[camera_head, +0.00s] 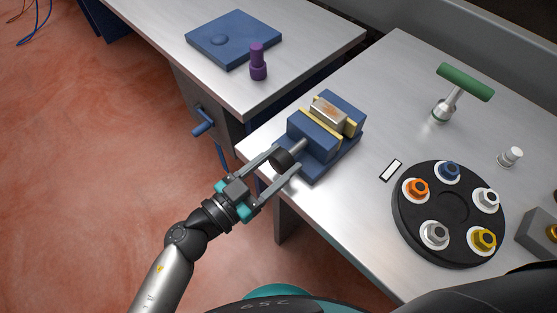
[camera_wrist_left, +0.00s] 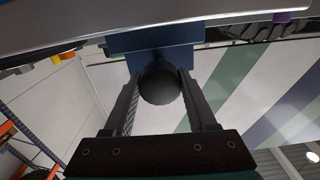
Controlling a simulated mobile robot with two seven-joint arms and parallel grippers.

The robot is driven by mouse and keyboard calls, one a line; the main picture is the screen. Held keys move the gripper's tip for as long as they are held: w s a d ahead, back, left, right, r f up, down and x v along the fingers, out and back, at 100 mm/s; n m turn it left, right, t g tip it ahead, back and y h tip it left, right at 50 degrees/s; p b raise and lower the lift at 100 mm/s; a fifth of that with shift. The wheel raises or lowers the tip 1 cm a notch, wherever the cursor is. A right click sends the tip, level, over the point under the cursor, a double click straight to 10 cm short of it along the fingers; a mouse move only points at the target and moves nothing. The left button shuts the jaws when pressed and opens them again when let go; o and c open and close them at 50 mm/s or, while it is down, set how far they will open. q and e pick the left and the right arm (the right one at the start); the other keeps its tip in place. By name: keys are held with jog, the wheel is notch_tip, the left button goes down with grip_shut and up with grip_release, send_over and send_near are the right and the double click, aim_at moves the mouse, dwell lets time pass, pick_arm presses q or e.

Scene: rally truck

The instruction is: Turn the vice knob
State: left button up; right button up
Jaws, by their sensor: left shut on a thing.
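The blue vice (camera_head: 318,140) stands at the near left corner of the metal workbench and holds a metal block (camera_head: 327,112) between its yellow jaws. Its black round knob (camera_head: 281,160) sticks out on a metal shaft toward the lower left. My left gripper (camera_head: 284,163) is shut on the knob, one finger on each side. In the left wrist view the knob (camera_wrist_left: 160,84) sits between the fingertips of the gripper (camera_wrist_left: 160,92), with the blue vice body (camera_wrist_left: 160,44) behind it. My right gripper is not in view.
A black round tray (camera_head: 404,232) with several coloured nuts lies at the right of the bench. A green-handled T-tool (camera_head: 462,85) stands behind it. Another table holds a blue plate (camera_head: 232,38) and a purple peg (camera_head: 258,62). A blue crank (camera_head: 203,122) sticks out below that table.

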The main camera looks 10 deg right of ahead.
pick_arm(q)
jog(key=shift+c, duration=0.7)
jog(key=shift+m+p, duration=0.55)
jog(key=shift+m, duration=0.55)
jog(key=m, duration=0.2)
jog(key=shift+m+p, duration=0.3)
jog(key=shift+p, duration=0.05)
jog(key=m, duration=0.2)
jog(key=shift+w+m, duration=0.1)
jog(key=shift+m, duration=0.3)
jog(key=shift+a+m, duration=0.1)
jog(key=shift+m, duration=1.9)
jog(key=shift+o, duration=0.2)
